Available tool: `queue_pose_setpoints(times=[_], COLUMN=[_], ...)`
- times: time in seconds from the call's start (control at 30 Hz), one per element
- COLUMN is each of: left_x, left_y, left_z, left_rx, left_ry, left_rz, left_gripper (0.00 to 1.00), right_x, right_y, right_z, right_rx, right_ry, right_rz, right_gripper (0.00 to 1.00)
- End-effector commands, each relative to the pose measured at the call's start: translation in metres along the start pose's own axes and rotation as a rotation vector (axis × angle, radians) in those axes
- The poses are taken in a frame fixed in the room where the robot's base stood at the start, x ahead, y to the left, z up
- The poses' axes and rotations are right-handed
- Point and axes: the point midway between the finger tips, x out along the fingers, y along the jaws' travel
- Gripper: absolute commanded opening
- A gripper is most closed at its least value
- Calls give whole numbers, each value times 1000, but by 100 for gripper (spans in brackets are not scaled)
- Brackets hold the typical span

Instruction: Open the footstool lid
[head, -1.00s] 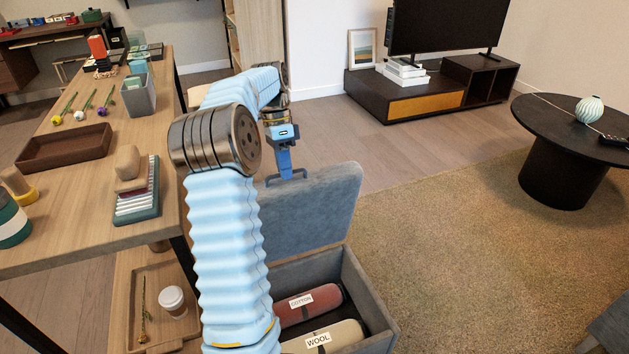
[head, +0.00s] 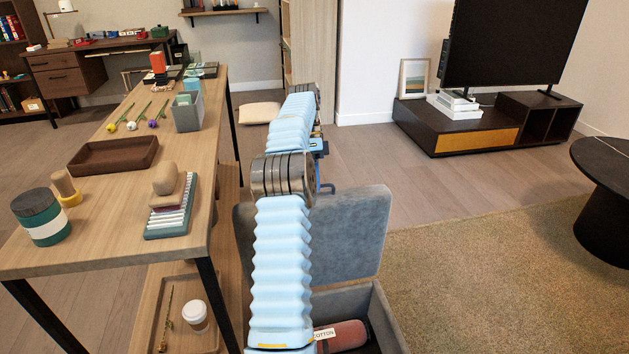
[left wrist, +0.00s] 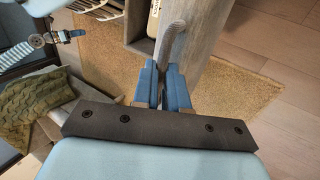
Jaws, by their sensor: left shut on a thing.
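The grey footstool (head: 387,319) stands at the lower middle of the head view, partly cut off by the frame. Its padded lid (head: 352,232) is raised, roughly upright, at the far side of the box. A reddish roll labelled COTTON (head: 347,336) lies inside. My left gripper (left wrist: 166,78) is shut on the lid's grey loop handle (left wrist: 172,38). In the head view my left arm hides most of that gripper and part of the lid. A small blue gripper, apparently my right (left wrist: 73,34), shows in the left wrist view, too small to read.
A wooden table (head: 110,232) with a brown tray (head: 113,155) and other items stands close on the left, with a cup (head: 195,316) on its lower shelf. A low TV stand (head: 462,137) and a black round table (head: 605,205) are farther right. The rug between is clear.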

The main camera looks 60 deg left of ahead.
Motion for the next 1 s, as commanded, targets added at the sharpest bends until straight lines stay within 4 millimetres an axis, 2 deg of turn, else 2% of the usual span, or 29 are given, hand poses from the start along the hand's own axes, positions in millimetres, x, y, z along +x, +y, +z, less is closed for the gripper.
queue_pose_setpoints(times=[0.03,0.13,0.17,0.3,1.0], left_x=[10,10,10,9,4], left_y=[-6,-6,-6,-5,-2], left_z=[3,3,3,2,-1], left_rx=[-11,-11,-11,-8,0], left_ry=[-12,-12,-12,-9,-3], left_rz=[11,11,11,10,6], left_gripper=[0,0,17,38,38], right_x=[2,2,2,2,0], right_y=[1,1,1,1,0], right_z=[0,0,0,0,0], right_rx=[0,0,0,0,0], right_ry=[0,0,0,0,0], right_rz=[0,0,0,0,0], right_gripper=[43,43,43,43,43])
